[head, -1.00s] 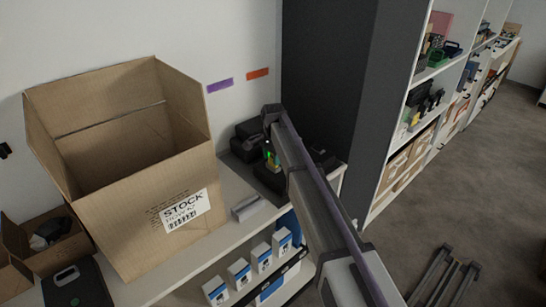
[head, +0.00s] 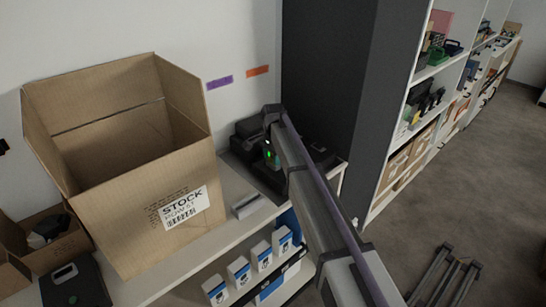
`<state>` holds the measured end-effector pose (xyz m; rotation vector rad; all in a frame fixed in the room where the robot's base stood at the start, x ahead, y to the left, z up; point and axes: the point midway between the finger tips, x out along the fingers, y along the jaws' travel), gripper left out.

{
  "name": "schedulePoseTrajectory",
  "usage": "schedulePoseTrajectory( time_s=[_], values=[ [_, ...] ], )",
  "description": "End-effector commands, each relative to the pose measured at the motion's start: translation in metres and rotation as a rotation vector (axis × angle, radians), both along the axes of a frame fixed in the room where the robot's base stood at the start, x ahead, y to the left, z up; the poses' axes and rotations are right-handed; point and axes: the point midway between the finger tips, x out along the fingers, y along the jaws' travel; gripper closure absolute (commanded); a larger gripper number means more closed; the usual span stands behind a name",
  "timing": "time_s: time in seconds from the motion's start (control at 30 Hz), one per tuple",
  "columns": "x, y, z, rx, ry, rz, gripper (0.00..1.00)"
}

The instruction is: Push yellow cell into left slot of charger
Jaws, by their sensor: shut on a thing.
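The dark charger (head: 266,178) sits on the white shelf top near its far right end, by the wall and the dark cabinet side. A small green light (head: 268,154) glows there. My arm reaches in from the lower right, and my gripper (head: 271,147) points down at the charger, small and partly hidden by my arm. It is shut on the yellow cell, of which hardly any yellow shows now. The left slot and how deep the cell sits in it cannot be made out.
A large open carton (head: 125,165) with a stock label stands left of the charger. A small grey block (head: 246,206) lies on the shelf between them. A dark case (head: 250,133) is behind the charger. Several blue-and-white boxes (head: 262,257) stand on the lower shelf.

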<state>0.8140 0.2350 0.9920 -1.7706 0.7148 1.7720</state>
Motion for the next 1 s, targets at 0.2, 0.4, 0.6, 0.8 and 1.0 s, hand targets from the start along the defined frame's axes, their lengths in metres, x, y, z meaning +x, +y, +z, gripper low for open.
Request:
schedulePoseTrajectory(
  time_s=[0.2, 0.4, 0.6, 0.8, 1.0],
  values=[
    [0.0, 0.0, 0.0, 0.0, 0.0, 0.0, 0.5],
    [0.0, 0.0, 0.0, 0.0, 0.0, 0.0, 0.31],
    [0.0, 0.0, 0.0, 0.0, 0.0, 0.0, 0.24],
    [0.0, 0.0, 0.009, 0.0, 0.0, 0.0, 0.24],
    [0.0, 0.0, 0.05, 0.0, 0.0, 0.0, 0.24]
  ],
)
